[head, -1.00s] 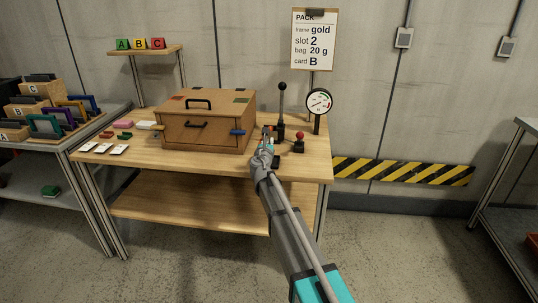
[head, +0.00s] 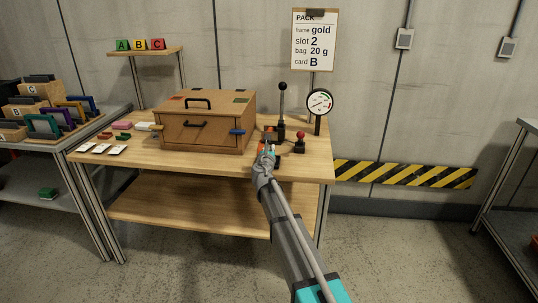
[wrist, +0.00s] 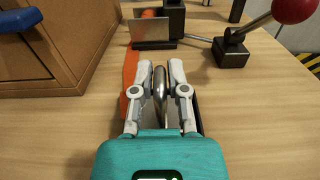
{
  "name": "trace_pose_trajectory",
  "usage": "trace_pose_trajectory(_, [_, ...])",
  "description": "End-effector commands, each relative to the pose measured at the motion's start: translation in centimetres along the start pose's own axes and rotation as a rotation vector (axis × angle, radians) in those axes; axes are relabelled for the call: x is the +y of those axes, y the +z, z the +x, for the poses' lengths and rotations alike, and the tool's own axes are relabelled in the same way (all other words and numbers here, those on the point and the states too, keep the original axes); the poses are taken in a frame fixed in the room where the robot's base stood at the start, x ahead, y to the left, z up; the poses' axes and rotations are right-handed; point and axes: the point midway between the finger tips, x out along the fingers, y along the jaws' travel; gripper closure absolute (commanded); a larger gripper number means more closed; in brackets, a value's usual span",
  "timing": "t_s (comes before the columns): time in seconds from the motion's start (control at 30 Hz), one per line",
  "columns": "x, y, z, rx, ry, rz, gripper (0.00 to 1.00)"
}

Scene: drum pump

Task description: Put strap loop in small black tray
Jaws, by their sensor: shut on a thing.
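My gripper (wrist: 161,80) is shut on the strap loop (wrist: 160,92), a silver metal ring seen nearly edge-on between the fingertips. The orange strap (wrist: 130,75) runs along the left of the fingers from the metal block at the back; where it joins the ring is not clear. A dark edge, which looks like the small black tray (wrist: 201,118), shows beside and below the right finger. My fingers and palm hide most of it, and I cannot tell whether the ring touches it. In the head view my gripper (head: 267,149) is low over the table, right of the wooden box.
The wooden box (head: 205,125) with a blue handle stands close on the left. A red-knobbed lever (head: 300,142), a tall black lever (head: 282,108) and a gauge (head: 319,103) stand behind and to the right. The table's front edge is near my arm.

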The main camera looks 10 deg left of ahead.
Motion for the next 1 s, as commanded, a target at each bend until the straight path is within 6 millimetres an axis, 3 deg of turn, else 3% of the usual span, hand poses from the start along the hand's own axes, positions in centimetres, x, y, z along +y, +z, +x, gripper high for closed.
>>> trace_pose_trajectory(0.57, [0.01,-0.75,-0.01,0.000,0.000,0.000,1.00])
trace_pose_trajectory(0.6, [0.01,-0.65,-0.01,0.000,0.000,0.000,0.75])
trace_pose_trajectory(0.77, [0.02,-0.62,-0.01,0.000,0.000,0.000,0.46])
trace_pose_trajectory(1.0, [0.16,-0.62,-0.05,0.000,0.001,0.000,0.46])
